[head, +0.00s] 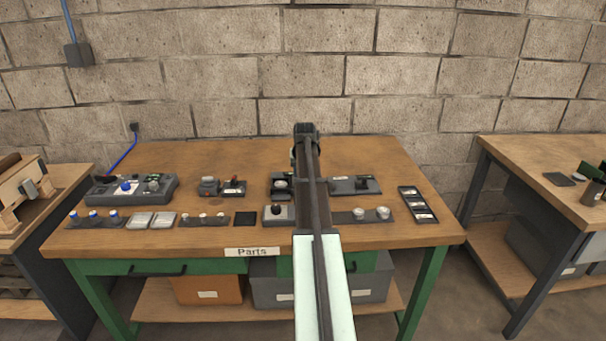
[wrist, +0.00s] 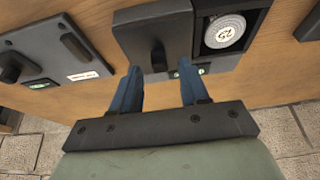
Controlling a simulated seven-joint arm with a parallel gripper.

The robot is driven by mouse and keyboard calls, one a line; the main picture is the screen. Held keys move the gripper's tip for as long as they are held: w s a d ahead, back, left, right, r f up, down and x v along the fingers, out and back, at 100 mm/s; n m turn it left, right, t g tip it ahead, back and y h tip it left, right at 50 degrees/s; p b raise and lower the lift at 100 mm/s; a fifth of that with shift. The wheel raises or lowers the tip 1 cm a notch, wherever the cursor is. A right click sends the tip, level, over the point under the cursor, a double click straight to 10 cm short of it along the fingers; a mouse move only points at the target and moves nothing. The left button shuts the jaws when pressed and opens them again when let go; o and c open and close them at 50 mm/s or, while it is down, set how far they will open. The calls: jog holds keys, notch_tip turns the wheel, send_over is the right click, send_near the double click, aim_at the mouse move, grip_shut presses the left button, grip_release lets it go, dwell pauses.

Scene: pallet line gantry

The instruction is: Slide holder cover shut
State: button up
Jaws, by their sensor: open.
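The holder (wrist: 236,58) is a dark tray with a flat dark cover (wrist: 140,35) over its left part in the wrist view. A dark knob (wrist: 158,58) stands on the cover. The right part is uncovered and shows a round pale disc marked with characters (wrist: 225,31). My gripper (wrist: 160,72) is open, its two blue fingers apart on either side of the knob's near end; I cannot tell whether they touch it. In the head view the holder (head: 281,176) is partly hidden behind my arm, which also hides most of the cover.
A similar dark device (wrist: 45,55) with a knob lies left in the wrist view. The table's back strip is clear.

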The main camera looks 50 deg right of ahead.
jog(key=shift+w+d+f, duration=0.15)
jog(key=shift+w+f, duration=0.05)
jog(key=shift+f, duration=0.45)
grip_shut()
dwell(0.4)
